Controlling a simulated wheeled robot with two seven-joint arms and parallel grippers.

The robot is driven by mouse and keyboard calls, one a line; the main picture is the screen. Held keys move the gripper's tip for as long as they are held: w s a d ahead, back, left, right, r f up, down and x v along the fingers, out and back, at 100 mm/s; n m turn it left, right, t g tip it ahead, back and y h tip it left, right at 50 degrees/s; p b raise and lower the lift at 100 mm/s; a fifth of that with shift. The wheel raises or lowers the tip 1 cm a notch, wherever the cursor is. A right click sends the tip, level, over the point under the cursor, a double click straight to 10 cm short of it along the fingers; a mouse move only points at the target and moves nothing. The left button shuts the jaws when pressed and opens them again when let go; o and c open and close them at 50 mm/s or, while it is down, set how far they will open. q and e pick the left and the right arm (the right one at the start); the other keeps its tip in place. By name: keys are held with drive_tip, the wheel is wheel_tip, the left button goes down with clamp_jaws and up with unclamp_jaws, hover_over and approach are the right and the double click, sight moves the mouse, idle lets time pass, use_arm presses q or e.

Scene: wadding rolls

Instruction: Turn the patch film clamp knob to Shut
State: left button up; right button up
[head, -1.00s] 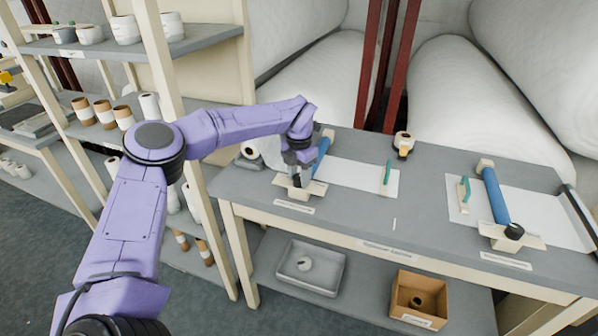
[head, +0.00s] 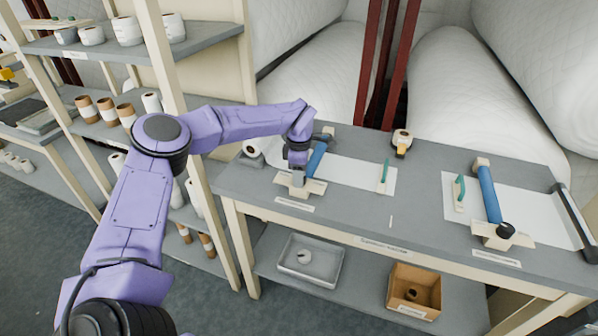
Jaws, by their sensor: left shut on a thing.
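Two clamps with blue rollers stand on the grey bench, each with a cream base and a label too small to read. My left gripper (head: 298,180) is at the front end of the left clamp (head: 316,187), pointing down and shut on its knob, which the fingers mostly hide. The left blue roller (head: 318,157) runs back from it over a white sheet (head: 350,174). The right clamp (head: 487,233) has a black knob (head: 505,230) in plain sight at the front of its blue roller (head: 489,195). My right gripper is out of view.
Green-handled tools (head: 385,170) (head: 459,190) lie on the sheets. A tape dispenser (head: 402,142) stands at the bench's back. A grey tray (head: 338,273) and a cardboard box (head: 431,275) sit on the lower shelf. A shelf post (head: 170,100) stands close to my left arm.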

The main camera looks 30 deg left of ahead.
use_arm(q)
drive_tip(key=shift+s+d+f+m+p, duration=0.1)
drive_tip(key=shift+m+p, duration=0.15)
drive_tip(key=shift+m, duration=0.55)
drive_tip(key=shift+f+m+p, duration=0.1)
drive_tip(key=shift+m+p, duration=0.1)
drive_tip(key=shift+m, duration=0.9)
drive_tip(key=o, duration=1.1)
drive_tip(key=shift+c, duration=0.2)
drive_tip(key=shift+r, duration=0.1)
drive_tip(key=shift+r, duration=0.1)
wheel_tip(320, 180, up, 10)
drive_tip(key=b, duration=0.2)
drive_tip(key=shift+r+b, duration=0.15)
drive_tip(key=shift+b, duration=0.15)
drive_tip(key=shift+d, duration=0.1)
